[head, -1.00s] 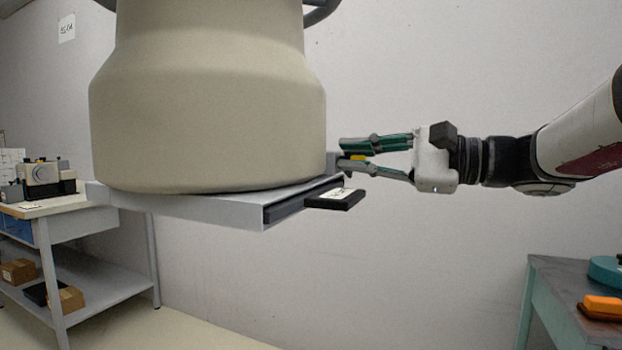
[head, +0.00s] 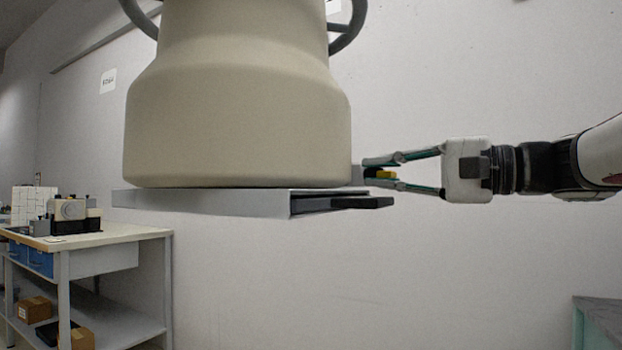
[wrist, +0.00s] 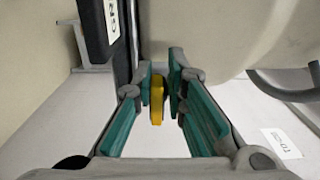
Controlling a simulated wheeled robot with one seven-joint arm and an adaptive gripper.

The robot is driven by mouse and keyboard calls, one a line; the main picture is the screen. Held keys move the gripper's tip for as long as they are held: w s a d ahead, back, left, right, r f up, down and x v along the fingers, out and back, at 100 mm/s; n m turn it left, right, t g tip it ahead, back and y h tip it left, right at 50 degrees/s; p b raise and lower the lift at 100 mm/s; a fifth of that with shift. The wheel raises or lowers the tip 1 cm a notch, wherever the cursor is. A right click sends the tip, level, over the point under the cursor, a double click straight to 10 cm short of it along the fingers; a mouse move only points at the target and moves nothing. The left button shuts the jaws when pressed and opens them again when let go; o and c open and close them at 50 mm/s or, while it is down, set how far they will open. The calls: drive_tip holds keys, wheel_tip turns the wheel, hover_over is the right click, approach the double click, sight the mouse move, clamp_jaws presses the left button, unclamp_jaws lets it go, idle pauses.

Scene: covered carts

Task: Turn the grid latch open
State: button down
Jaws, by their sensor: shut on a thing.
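The grid latch shows as a small yellow piece (head: 384,174) at the right side of the large beige column, just above the dark slide handle. It also shows in the wrist view as an upright yellow tab (wrist: 157,100). My gripper (head: 380,173) reaches in from the right, its green-lined fingers shut on the yellow latch. In the wrist view my gripper (wrist: 159,82) has one finger on each side of the tab. The latch's mount is mostly hidden behind the fingertips.
The dark slide handle (head: 362,203) juts from the grey plate (head: 200,201) under the beige column (head: 240,120), close below my fingers. In the wrist view its label (wrist: 111,18) is partly cut off. The wall area below my arm is clear.

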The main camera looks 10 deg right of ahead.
drive_tip(key=shift+f, duration=0.45)
drive_tip(key=c, duration=1.7)
unclamp_jaws()
drive_tip(key=shift+r, duration=0.15)
drive_tip(key=v, duration=1.2)
drive_tip(key=shift+r, duration=0.1)
